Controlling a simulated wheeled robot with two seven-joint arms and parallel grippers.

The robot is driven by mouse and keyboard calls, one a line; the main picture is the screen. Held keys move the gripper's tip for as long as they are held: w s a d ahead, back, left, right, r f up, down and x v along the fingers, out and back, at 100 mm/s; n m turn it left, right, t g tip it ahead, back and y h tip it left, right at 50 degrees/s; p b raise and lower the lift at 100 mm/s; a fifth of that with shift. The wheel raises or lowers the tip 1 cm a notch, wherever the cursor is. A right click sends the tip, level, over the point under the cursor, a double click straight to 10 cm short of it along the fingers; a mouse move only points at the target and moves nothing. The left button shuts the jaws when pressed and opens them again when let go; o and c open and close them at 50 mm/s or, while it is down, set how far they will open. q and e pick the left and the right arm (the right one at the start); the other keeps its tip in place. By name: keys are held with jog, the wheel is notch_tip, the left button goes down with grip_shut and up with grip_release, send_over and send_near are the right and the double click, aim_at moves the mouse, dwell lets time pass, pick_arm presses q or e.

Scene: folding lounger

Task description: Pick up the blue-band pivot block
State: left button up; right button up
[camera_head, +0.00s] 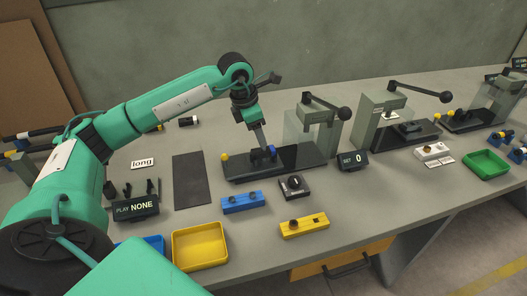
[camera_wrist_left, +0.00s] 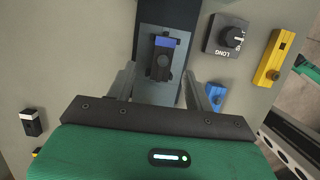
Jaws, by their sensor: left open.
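The blue-band pivot block (camera_wrist_left: 162,62) is a small dark block with a blue stripe across one end. It sits on a dark base plate (camera_wrist_left: 185,15) in the left wrist view. In the head view its blue part (camera_head: 271,152) shows on the long black fixture base (camera_head: 300,157). My left gripper (camera_head: 264,147) points down over the block, its fingers largely hidden in the head view. In the left wrist view my left gripper (camera_wrist_left: 160,82) is open, with one finger on either side of the block and visible gaps. My right gripper is not in view.
A grey lever press (camera_head: 312,125) stands behind the base. A blue block (camera_head: 243,202), a black dial box (camera_head: 294,187) and a yellow block (camera_head: 304,226) lie in front. A yellow tray (camera_head: 200,246) and a dark mat (camera_head: 189,181) are to the left.

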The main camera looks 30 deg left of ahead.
aim_at(264, 153)
pick_arm(q)
jog(key=shift+s+p+x, duration=0.15)
jog(key=shift+p+x, duration=0.15)
jog(key=shift+x, duration=1.1)
jog(key=shift+s+p+x, duration=0.2)
jog(key=shift+p+x, duration=0.1)
jog(key=shift+x, duration=1.15)
jog(key=c, duration=1.1)
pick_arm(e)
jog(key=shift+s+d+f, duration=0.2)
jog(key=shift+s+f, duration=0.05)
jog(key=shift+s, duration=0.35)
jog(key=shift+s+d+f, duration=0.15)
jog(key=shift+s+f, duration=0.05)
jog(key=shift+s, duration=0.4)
